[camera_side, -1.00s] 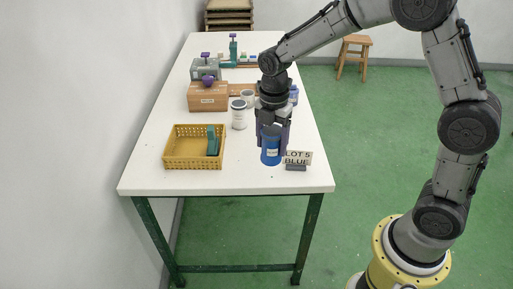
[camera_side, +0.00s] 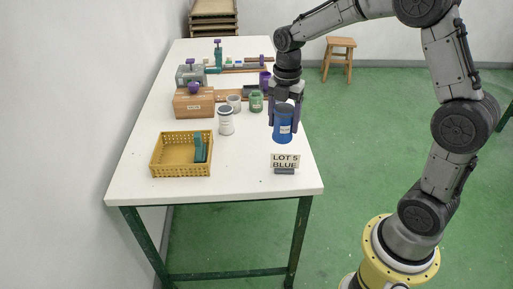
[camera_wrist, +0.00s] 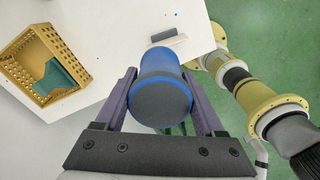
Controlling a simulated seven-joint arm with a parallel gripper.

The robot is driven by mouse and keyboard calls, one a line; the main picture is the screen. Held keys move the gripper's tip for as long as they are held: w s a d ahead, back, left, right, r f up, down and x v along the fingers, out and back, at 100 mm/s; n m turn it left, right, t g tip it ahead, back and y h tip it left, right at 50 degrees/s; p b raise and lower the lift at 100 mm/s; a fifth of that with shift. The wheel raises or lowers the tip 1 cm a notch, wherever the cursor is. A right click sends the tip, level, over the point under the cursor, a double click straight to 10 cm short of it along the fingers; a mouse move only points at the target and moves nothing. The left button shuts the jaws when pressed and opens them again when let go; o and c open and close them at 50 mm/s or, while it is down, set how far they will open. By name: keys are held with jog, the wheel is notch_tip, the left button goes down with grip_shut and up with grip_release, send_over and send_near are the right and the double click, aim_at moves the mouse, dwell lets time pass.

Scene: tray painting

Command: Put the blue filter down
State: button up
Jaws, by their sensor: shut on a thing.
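The blue filter (camera_side: 283,128) is an upright blue cylinder with a dark end and a small white label. In the side view it is behind the LOT 5 BLUE sign (camera_side: 285,161), near the table's right edge. My gripper (camera_side: 284,117) is shut on it from above, one finger on each side. In the wrist view the filter (camera_wrist: 161,98) shows its dark round end between the purple-grey fingers. I cannot tell from these views whether its bottom touches the table.
A yellow basket (camera_side: 156,160) with a teal object (camera_side: 199,149) stands at the left front of the white table (camera_side: 240,180). White and green cans (camera_side: 225,122) (camera_side: 256,102) and a brown box (camera_side: 193,103) stand behind. Table around the sign is bare.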

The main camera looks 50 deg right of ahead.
jog(key=shift+w+d+f+m, duration=0.15)
jog(key=shift+w+d+f, duration=0.1)
jog(key=shift+d, duration=0.2)
jog(key=shift+w+d+f+m, duration=0.15)
jog(key=shift+w+d+f, duration=0.1)
jog(key=shift+d, duration=0.2)
jog(key=w+d+f, duration=0.1)
jog(key=w+f, duration=0.2)
jog(key=w, duration=0.1)
jog(key=w+f, duration=0.3)
jog(key=w, duration=0.1)
jog(key=w+d+f, duration=0.1)
jog(key=w+f, duration=0.2)
jog(key=w, duration=0.1)
jog(key=shift+w+d, duration=0.15)
jog(key=shift+d, duration=0.15)
jog(key=shift+w+f, duration=0.15)
jog(key=shift+f, duration=1.55)
jog(key=shift+f, duration=0.2)
jog(key=o, duration=1.5)
